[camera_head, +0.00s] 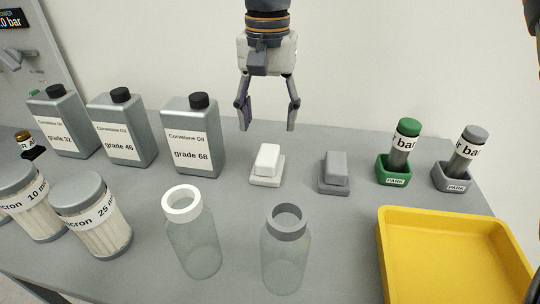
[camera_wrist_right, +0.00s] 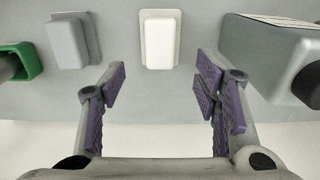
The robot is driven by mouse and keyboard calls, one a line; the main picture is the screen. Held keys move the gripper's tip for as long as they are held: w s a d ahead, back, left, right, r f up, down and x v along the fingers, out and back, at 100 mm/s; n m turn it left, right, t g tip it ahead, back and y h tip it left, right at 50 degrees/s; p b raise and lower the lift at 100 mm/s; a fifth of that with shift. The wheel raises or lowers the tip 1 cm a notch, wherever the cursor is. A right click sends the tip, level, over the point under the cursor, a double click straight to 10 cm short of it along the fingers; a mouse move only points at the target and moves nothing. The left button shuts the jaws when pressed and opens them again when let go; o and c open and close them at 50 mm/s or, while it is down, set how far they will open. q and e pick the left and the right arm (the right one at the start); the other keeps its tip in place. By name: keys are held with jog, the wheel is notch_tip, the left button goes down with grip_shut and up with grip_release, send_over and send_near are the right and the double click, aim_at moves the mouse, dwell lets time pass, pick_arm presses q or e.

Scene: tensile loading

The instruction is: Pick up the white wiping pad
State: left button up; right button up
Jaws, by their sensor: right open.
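The white wiping pad (camera_head: 267,165) is a small white block on a flat white base, standing on the grey bench behind the glass jars. It also shows in the right wrist view (camera_wrist_right: 160,40), at the top middle, between the lines of the two fingers. My right gripper (camera_head: 267,118) is open and empty, pointing down above and behind the pad, apart from it. In the right wrist view its purple-padded fingers (camera_wrist_right: 161,95) are spread wide with nothing between them. My left gripper is not clearly in view.
A grey pad (camera_head: 334,172) stands just right of the white one. The grade 68 oil can (camera_head: 195,140) stands to its left. Two open glass jars (camera_head: 192,240) stand in front. Green (camera_head: 394,172) and grey (camera_head: 452,178) holders and a yellow tray (camera_head: 455,270) are at right.

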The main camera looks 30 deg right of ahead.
aim_at(268, 153)
notch_tip(268, 153, down, 9)
jog(key=shift+s+a+r, duration=0.1)
jog(key=shift+s+a, duration=0.05)
jog(key=c, duration=1.2)
